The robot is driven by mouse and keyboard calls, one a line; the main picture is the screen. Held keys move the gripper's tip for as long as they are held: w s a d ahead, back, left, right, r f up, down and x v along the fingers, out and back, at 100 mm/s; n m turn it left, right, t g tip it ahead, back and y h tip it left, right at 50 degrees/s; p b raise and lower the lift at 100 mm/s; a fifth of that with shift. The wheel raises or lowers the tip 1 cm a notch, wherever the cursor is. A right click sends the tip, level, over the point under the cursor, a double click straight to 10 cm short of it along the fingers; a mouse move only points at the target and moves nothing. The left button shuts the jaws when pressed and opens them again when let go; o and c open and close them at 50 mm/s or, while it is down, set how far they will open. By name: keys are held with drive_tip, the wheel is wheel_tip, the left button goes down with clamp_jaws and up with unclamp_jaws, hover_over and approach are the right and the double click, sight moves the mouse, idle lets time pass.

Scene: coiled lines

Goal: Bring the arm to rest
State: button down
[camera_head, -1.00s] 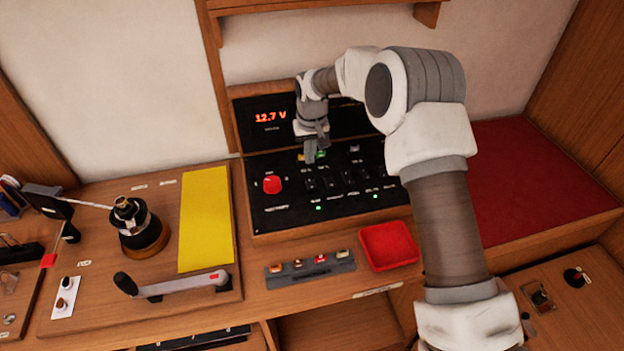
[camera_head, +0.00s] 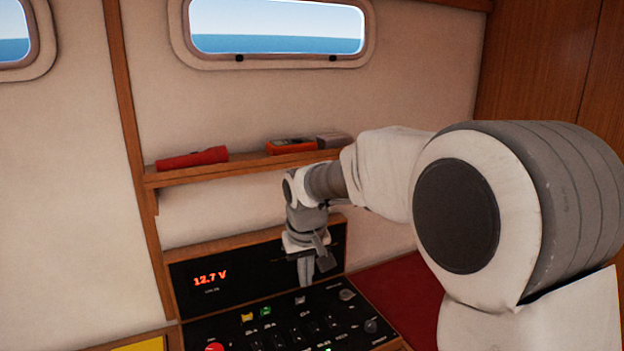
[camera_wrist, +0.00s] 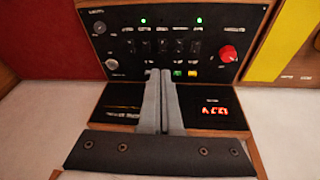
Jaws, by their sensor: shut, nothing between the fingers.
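My gripper (camera_head: 306,272) hangs from my arm in front of the black panel, its fingers pointing down. In the wrist view my gripper (camera_wrist: 162,75) has its two grey fingers side by side, shut with nothing between them. The fingertips appear over the switch panel (camera_wrist: 122,38) near a yellow and a green label. Whether they touch the panel cannot be told. My upper arm fills the right side of the head view.
The display panel (camera_head: 245,272) reads 12.7 V. A red knob (camera_wrist: 228,54) sits on the switch panel. Above, a wooden shelf (camera_head: 240,168) holds a red flashlight (camera_head: 192,158) and an orange device (camera_head: 291,146). A red cushion (camera_head: 395,285) lies right of the panel.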

drive_tip(key=s+d+r+m+t, duration=0.1)
drive_tip(key=s+d+r, duration=0.4)
drive_tip(key=s, duration=0.4)
drive_tip(key=s+d+r+m+t, duration=0.1)
drive_tip(key=s+d+r, duration=0.2)
drive_tip(key=s+d, duration=0.6)
drive_tip(key=s+d+f+m, duration=0.1)
drive_tip(key=s+f, duration=0.1)
drive_tip(key=s, duration=0.7)
drive_tip(key=shift+d+f+m, duration=0.15)
drive_tip(key=shift+f+m, duration=0.05)
drive_tip(key=shift+m, duration=0.1)
drive_tip(key=shift+s+a, duration=0.1)
drive_tip(key=shift+a, duration=0.1)
